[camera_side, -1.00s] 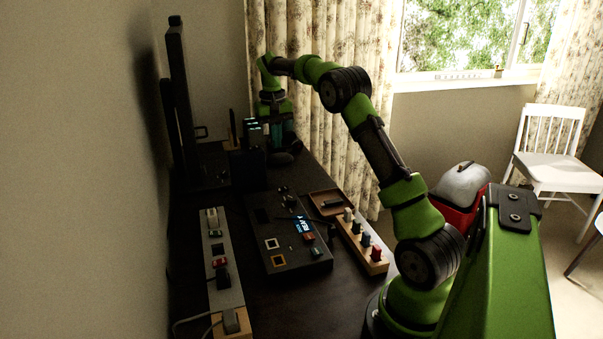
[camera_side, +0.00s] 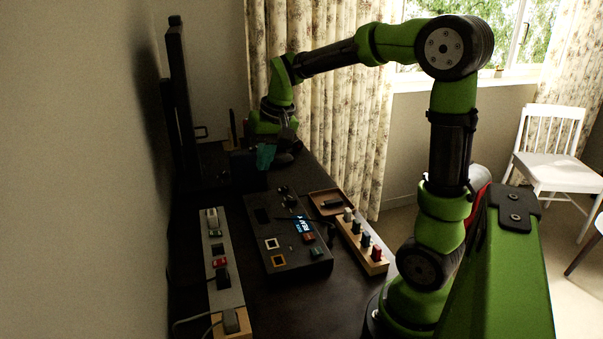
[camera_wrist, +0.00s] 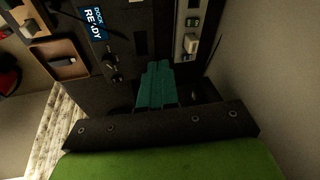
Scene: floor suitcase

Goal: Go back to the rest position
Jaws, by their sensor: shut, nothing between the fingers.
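My gripper (camera_side: 265,158) is in the side view at the far part of the dark desk (camera_side: 300,300), pointing down above a dark box (camera_side: 248,170). Its teal fingers are together and empty. In the wrist view the teal fingers (camera_wrist: 155,82) also lie close together, with nothing held between them. My arm is bent, with its elbow high at the upper right.
A black control panel (camera_side: 285,262) with a lit screen (camera_side: 302,226) lies mid-desk. Left of it is a power strip (camera_side: 226,297); right are a brown tray (camera_side: 316,197) and a wooden peg block (camera_side: 376,268). Monitors (camera_side: 180,95) stand by the left wall.

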